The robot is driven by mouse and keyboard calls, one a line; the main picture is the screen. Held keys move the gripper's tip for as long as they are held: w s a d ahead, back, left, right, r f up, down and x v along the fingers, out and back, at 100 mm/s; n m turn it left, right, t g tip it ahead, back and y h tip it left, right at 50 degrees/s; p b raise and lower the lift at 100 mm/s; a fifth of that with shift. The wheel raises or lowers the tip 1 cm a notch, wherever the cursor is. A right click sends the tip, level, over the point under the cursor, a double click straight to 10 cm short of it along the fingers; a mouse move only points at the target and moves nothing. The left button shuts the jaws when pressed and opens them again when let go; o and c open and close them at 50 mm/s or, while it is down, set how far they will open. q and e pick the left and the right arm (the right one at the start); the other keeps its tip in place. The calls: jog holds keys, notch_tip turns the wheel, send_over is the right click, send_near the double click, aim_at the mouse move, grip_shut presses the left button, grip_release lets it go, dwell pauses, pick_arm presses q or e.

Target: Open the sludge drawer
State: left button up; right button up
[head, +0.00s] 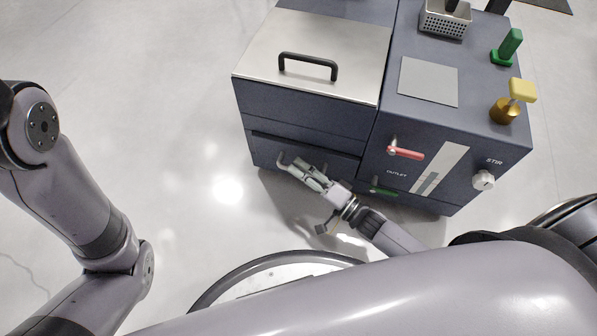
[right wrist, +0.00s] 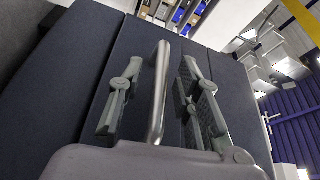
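The sludge drawer (head: 262,152) seems to be the low dark front panel at the machine's left, below a dark slit. It looks shut. My right gripper (head: 305,172) is at this panel, low in front of the machine. In the right wrist view, a silver bar handle (right wrist: 158,92) stands between the two grey fingers of my right gripper (right wrist: 162,100). The fingers are open, with a gap on each side of the bar. In the head view my gripper hides most of the handle. My left arm shows at the left, but its gripper is out of view.
Above the drawer is a pale lid (head: 260,62) with a black handle (head: 308,66). To the right are a red lever (head: 406,153), a green lever (head: 384,191), a white knob (head: 483,181) and a yellow-topped valve (head: 521,91). The floor (head: 190,120) left of the machine is clear.

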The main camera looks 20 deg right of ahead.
jog(key=shift+w+a, duration=0.25)
jog(key=shift+w, duration=0.15)
grip_shut()
dwell(0.7)
